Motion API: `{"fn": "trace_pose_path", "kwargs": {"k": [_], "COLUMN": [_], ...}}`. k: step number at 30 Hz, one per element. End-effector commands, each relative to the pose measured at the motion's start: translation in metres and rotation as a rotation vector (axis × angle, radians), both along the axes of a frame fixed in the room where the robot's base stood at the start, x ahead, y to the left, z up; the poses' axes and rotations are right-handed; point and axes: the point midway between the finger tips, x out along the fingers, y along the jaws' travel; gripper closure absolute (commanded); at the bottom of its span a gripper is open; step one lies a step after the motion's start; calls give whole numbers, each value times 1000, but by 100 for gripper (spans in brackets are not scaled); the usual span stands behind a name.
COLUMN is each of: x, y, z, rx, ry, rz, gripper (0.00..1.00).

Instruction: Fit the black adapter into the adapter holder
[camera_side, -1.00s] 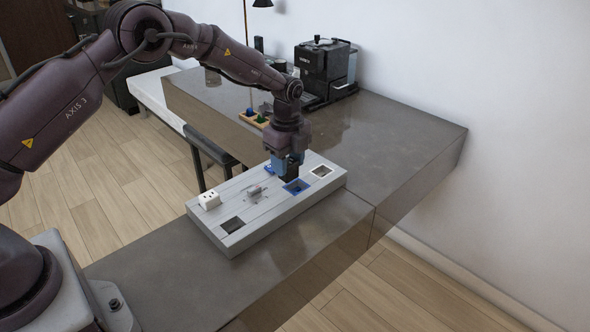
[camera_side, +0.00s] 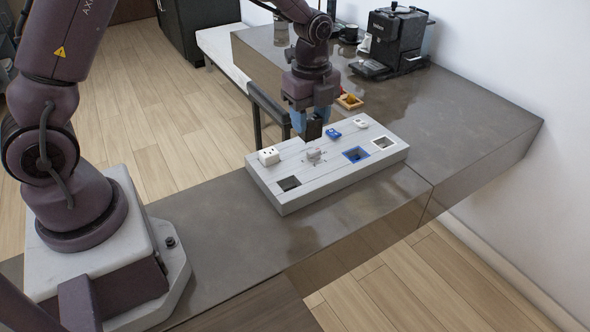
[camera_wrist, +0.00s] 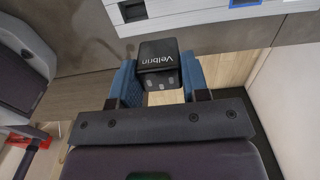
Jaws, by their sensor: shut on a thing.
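My gripper (camera_side: 311,118), with blue fingers, is shut on the black adapter (camera_side: 313,130). It holds the adapter above the back edge of the grey adapter holder (camera_side: 300,200). In the wrist view the black adapter (camera_wrist: 158,66) sits between the blue fingers, with "Velbrin" lettering on it. The holder has a dark square opening (camera_side: 289,183) at its front left, a blue-rimmed opening (camera_side: 356,154) and a white-rimmed opening (camera_side: 383,143) towards the right. The dark opening also shows at the top of the wrist view (camera_wrist: 132,11).
A white adapter (camera_side: 268,156), a blue piece (camera_side: 333,134) and a small white piece (camera_side: 361,121) are on the holder. A small grey piece (camera_side: 314,154) is near its middle. The counter front is clear.

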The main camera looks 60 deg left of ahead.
Motion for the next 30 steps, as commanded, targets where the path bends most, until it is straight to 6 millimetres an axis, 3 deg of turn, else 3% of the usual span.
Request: {"fn": "trace_pose_path", "kwargs": {"k": [10,21,30], "x": [0,-44,-45], "y": [0,7,7], "z": [0,-25,-37], "rx": [0,0,0], "ry": [0,0,0], "rz": [0,1,0], "gripper": [82,82,82]}}
